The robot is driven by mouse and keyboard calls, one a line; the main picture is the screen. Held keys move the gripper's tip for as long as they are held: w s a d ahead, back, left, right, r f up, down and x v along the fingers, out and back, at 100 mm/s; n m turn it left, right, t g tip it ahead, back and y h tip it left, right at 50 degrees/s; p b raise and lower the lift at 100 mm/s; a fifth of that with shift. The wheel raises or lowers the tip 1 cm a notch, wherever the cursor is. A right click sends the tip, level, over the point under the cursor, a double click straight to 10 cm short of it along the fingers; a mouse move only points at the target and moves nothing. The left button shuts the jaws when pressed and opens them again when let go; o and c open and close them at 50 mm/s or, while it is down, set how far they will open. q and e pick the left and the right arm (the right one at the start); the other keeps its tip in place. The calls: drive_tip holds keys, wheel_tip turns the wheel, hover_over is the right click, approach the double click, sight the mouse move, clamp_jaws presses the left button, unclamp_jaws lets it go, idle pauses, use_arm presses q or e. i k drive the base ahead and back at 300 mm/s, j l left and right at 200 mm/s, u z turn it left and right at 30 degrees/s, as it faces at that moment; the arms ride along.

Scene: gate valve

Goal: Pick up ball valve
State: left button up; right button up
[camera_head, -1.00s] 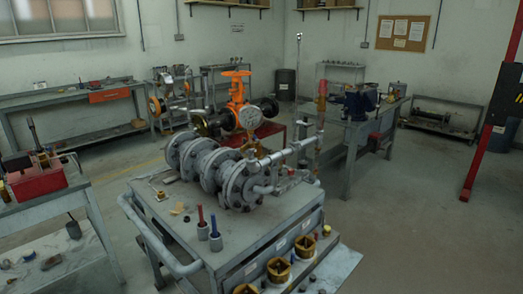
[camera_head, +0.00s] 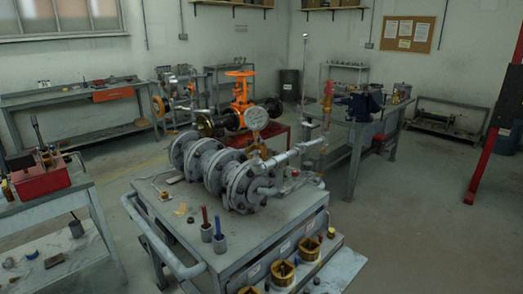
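A grey flanged valve and pipe assembly (camera_head: 240,180) lies on top of a grey metal cart in the middle of the view. A round white pressure gauge (camera_head: 256,118) stands above it. A thin vertical pipe with a red and brass fitting (camera_head: 328,92) rises at its right end. I cannot tell which part is the ball valve. Neither of my grippers is in view.
The grey cart (camera_head: 165,225) has a rail on its left and a front ledge with brass-coloured square pieces (camera_head: 284,270). An orange handwheel valve (camera_head: 240,95) stands behind. A left bench holds a red toolbox (camera_head: 40,178). Open floor (camera_head: 420,220) lies right of the cart.

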sight(263, 151)
drive_tip(key=i+l+u, duration=0.45)
drive_tip(key=l, duration=0.35)
drive_tip(key=i+l+u, duration=0.4)
drive_tip(key=l, duration=0.55)
drive_tip(key=l+u, duration=0.45)
drive_tip(key=l, duration=0.5)
drive_tip(key=l+u, duration=0.45)
drive_tip(key=l, duration=0.65)
drive_tip(key=k+l+u, duration=0.15)
drive_tip(key=l+u, duration=0.25)
drive_tip(key=l, duration=0.65)
drive_tip(key=l+u, duration=0.25)
drive_tip(key=l, duration=0.25)
drive_tip(key=k+l+u, duration=0.2)
drive_tip(key=l, duration=0.3)
drive_tip(key=l+u, duration=0.25)
drive_tip(key=l, duration=0.25)
